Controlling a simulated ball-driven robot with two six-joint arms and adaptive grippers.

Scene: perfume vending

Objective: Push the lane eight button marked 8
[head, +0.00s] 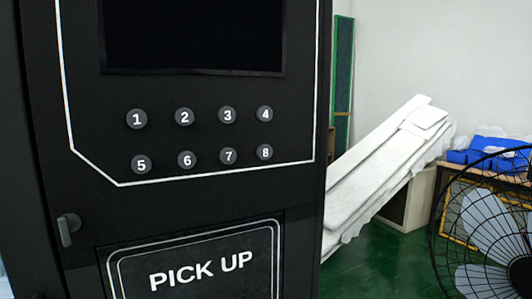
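The button marked 8 (265,152) is a small round dark button with a white numeral. It sits at the right end of the lower button row on the front of the black vending machine (225,190). Button 7 (229,156) is just to its left, and button 4 (265,114) is directly above it. Nothing covers button 8. Neither of my grippers shows in the head view.
A dark screen (193,35) is above the buttons, and a PICK UP flap (200,268) is below. A handle (67,229) sticks out at the lower left. Right of the machine are leaning white boards (375,165) and a large fan (490,225).

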